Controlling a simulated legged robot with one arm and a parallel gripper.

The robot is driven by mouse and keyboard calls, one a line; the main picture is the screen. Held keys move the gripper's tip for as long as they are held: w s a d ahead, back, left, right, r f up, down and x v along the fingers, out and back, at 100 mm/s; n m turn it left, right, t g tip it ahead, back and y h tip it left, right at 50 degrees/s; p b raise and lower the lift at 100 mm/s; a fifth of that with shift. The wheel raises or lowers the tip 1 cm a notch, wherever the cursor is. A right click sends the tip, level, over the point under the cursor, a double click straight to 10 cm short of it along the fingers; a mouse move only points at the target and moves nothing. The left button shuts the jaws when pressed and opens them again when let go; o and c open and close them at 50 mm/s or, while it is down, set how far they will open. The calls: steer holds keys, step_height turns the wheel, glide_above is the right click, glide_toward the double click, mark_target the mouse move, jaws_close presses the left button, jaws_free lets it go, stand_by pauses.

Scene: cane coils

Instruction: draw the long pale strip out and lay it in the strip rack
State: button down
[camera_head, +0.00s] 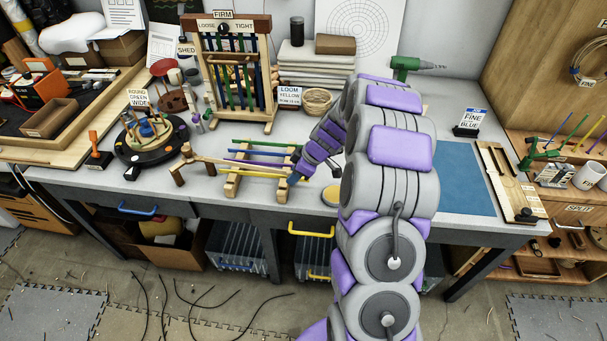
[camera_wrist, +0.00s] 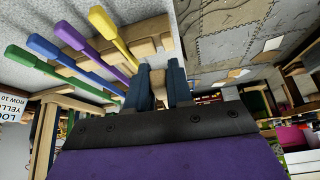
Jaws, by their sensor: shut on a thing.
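My gripper (camera_wrist: 161,84) is shut on a pale tan piece (camera_wrist: 159,88), which shows only as a short length between the dark blue fingers; I take it for the pale strip. In the head view my gripper (camera_head: 293,178) is at the front right end of a low wooden rack (camera_head: 233,186). Coloured strips lie across this rack: green (camera_head: 262,142), purple (camera_head: 255,163) and yellow (camera_head: 255,172). The wrist view also shows a blue strip (camera_wrist: 58,54) beside them. I cannot tell which rack the task names.
A small wooden trestle (camera_head: 188,158) stands left of the rack. An upright frame (camera_head: 269,70) marked FIRM stands behind. A blue mat (camera_head: 462,185) and a slotted wooden board (camera_head: 510,182) lie at the right. The bench front edge is close to my gripper.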

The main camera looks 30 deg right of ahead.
steer(key=shift+s+d+f+n, duration=0.2)
steer(key=shift+d+n, duration=0.1)
steer(key=shift+d, duration=0.2)
steer(key=shift+s+d+f+n, duration=0.1)
steer(key=shift+s+d+n, duration=0.15)
steer(key=shift+d, duration=0.2)
step_height(320, 180, down, 3)
steer(key=b, duration=0.4)
steer(key=shift+d+f, duration=0.15)
steer(key=shift+f, duration=0.05)
steer(key=shift+d+f+b, duration=0.1)
steer(key=shift+f+b, duration=0.35)
steer(key=shift+b, duration=0.05)
steer(key=shift+d+f, duration=0.15)
steer(key=shift+a+b, duration=0.2)
steer(key=shift+b, duration=0.3)
